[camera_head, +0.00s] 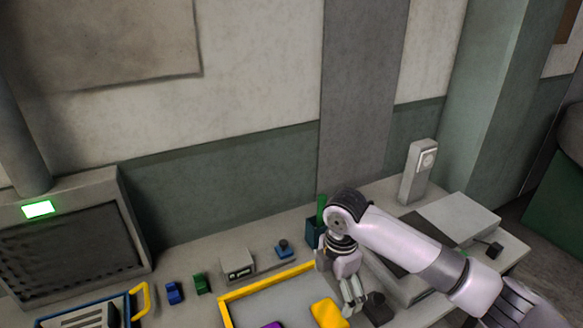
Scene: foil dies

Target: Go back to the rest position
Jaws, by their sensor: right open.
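My right gripper (353,304) points down over the right side of a yellow-rimmed tray (269,280) on the table. Its fingers are open, and I see nothing held between them. A yellow block (328,313) lies in the tray just left of the fingers; I cannot tell whether they touch. A purple piece (271,325) shows at the bottom edge of the picture. My left gripper is out of view.
A blue die (174,293) and a green die (202,284) stand left of the tray. Behind it are a small grey device (238,264) and a blue knob (283,249). A blue-framed rack (100,314) is at lower left. A white dispenser (418,171) stands at back right.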

